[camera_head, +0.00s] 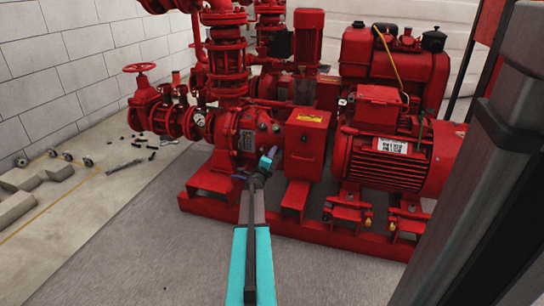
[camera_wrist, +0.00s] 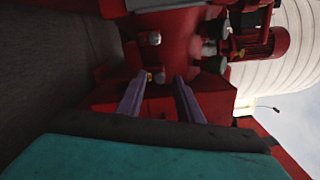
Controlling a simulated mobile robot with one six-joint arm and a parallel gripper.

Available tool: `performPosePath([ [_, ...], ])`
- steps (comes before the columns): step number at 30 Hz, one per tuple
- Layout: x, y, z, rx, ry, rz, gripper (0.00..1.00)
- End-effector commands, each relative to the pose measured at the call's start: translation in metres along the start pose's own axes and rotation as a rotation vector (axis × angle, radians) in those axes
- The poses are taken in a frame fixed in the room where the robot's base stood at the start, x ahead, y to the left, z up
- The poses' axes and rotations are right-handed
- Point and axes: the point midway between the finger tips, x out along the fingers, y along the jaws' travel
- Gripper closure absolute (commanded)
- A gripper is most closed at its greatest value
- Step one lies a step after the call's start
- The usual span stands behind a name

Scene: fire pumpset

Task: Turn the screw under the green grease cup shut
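My gripper (camera_head: 262,168) is in front of the red pump casing (camera_head: 240,140) in the head view, and my arm hides part of the casing. Beyond the gap are a small pale knob (camera_wrist: 160,77) and a yellowish one (camera_wrist: 149,77) on the red casing. A dull grey-green cup-like part (camera_wrist: 217,65) lies to their right in the wrist view. I cannot tell for sure that it is the green grease cup. I cannot make out which small part is its screw.
A red motor (camera_head: 385,155) stands right of the pump on a red base frame (camera_head: 330,238). A red valve handwheel (camera_head: 139,67) is at left. Loose bolts and tools (camera_head: 125,166) lie on the floor near the left wall. The grey floor in front is clear.

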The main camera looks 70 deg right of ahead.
Motion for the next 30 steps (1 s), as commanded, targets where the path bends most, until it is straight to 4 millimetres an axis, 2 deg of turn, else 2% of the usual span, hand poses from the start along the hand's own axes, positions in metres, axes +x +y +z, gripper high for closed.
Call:
performPosePath([
  [8, -0.021, -0.002, 0.0, 0.0, -0.001, 0.001, 0.67],
  [30, -0.107, -0.003, 0.0, 0.0, -0.001, 0.001, 0.67],
])
